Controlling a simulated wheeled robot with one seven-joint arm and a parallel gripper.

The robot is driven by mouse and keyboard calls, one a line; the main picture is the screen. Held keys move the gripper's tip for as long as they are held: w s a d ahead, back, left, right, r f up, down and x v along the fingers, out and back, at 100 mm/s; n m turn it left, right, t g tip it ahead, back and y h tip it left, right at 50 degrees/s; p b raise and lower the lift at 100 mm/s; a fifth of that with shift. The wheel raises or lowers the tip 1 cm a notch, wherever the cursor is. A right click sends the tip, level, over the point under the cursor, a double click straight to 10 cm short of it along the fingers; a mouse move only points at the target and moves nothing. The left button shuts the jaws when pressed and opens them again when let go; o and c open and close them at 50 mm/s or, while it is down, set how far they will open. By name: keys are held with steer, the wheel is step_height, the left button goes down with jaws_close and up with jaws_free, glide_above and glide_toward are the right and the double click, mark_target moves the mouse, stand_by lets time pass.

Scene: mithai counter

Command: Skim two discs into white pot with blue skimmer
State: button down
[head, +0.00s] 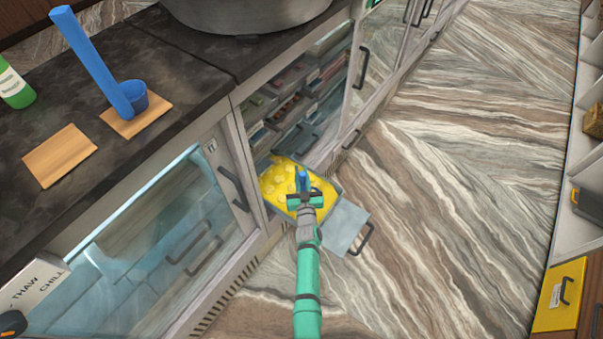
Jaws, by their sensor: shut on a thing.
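My gripper (304,194) is low over the pulled-out drawer, at the end of my green arm. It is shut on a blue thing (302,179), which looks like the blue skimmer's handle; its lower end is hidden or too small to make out. Below it, a tray of yellow liquid (272,187) holds several pale yellow discs. I cannot tell whether the skimmer touches the liquid or bears a disc. A tall blue ladle-like tool (95,62) with a round cup leans on a wooden board (150,117) on the counter, away from my gripper. I see no white pot.
The drawer's grey front (343,226) sticks out over the marbled floor. A large metal pan (245,15) stands on the dark counter (75,105), with a bare wooden board (60,156) and a green bottle (14,88). The floor to the right is clear.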

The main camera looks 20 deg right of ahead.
mark_target(302, 172)
steer(key=shift+r, duration=0.1)
stand_by(0.3)
steer(key=shift+r, duration=1.95)
